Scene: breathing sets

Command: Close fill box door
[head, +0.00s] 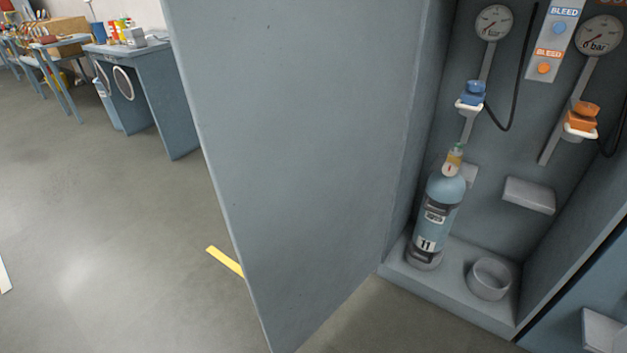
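The fill box door (300,150) is a large flat grey panel in the middle of the head view. It stands open, swung out to the left of the fill box, with its hinge side along the box's left wall. The fill box (520,235) is open at the right. My gripper is not in view. No handle shows on the visible face of the door.
Gauges (493,22), a blue connector (471,94) and an orange connector (581,118) are on the box's back wall. A blue workbench (140,85) stands at the back left. Yellow floor tape (225,261) lies by the door's free edge. The floor (110,220) left of the door is clear.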

